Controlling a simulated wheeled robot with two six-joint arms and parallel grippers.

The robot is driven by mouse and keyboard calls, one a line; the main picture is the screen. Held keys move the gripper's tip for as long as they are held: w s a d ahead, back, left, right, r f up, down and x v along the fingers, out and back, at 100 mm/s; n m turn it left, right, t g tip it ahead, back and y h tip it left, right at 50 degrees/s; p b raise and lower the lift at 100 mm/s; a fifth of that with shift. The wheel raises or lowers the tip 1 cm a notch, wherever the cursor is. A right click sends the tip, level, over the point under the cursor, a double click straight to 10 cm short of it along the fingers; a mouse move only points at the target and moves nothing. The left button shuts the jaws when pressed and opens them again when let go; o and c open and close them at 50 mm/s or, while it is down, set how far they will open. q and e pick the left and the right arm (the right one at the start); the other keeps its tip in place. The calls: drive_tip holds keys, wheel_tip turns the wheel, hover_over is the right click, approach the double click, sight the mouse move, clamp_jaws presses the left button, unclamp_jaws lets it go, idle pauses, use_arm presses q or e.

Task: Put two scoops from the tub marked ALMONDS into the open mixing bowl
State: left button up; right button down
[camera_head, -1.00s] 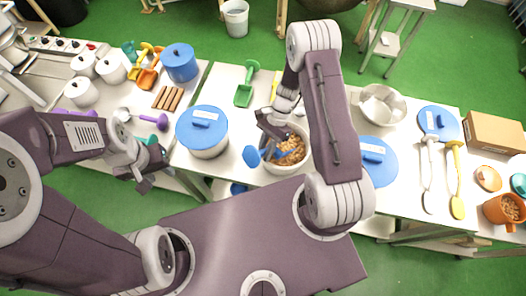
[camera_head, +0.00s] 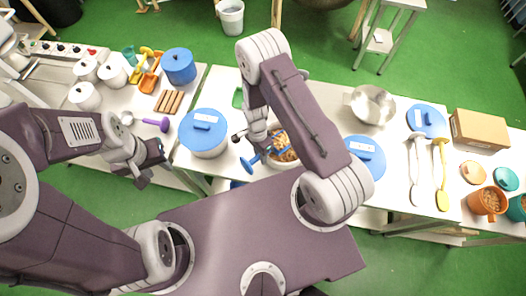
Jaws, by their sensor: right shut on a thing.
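My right gripper (camera_head: 262,144) is shut on a blue scoop (camera_head: 250,164) at the open white tub (camera_head: 281,164). The tub holds brown nut pieces (camera_head: 287,154); my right arm hides part of it, and I cannot read a mark on it. How much the scoop holds is unclear. The open metal mixing bowl (camera_head: 372,104) stands to the right, beyond my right arm; its inside looks bare. My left gripper (camera_head: 150,172) hangs at the left table's front edge, with nothing clearly held; its jaw opening is unclear.
A blue-lidded white tub (camera_head: 204,144) stands left of the open tub. A blue lid (camera_head: 366,158) lies right of it. White (camera_head: 415,170) and yellow (camera_head: 441,175) utensils, a cardboard box (camera_head: 480,130) and an orange mug (camera_head: 487,203) are farther right.

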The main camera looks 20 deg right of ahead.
drive_tip(key=r+p, duration=0.1)
drive_tip(key=r, duration=0.1)
drive_tip(key=a+r+p, duration=0.1)
drive_tip(key=p, duration=0.1)
drive_tip(key=shift+a+r, duration=0.1)
drive_tip(key=shift+r, duration=0.3)
drive_tip(key=shift+r+h+p, duration=0.3)
drive_tip(key=shift+r+p, duration=0.05)
drive_tip(key=shift+p, duration=0.1)
drive_tip(key=shift+s+a+r+p, duration=0.1)
drive_tip(key=shift+a+r+p, duration=0.1)
drive_tip(key=shift+r+p, duration=0.65)
drive_tip(key=shift+a+r+b, duration=0.25)
drive_tip(key=shift+r+b, duration=0.1)
drive_tip(key=shift+r, duration=0.45)
drive_tip(key=shift+d+r+t+h, duration=0.1)
drive_tip(key=shift+r+t+h, duration=0.2)
drive_tip(key=shift+r, duration=0.3)
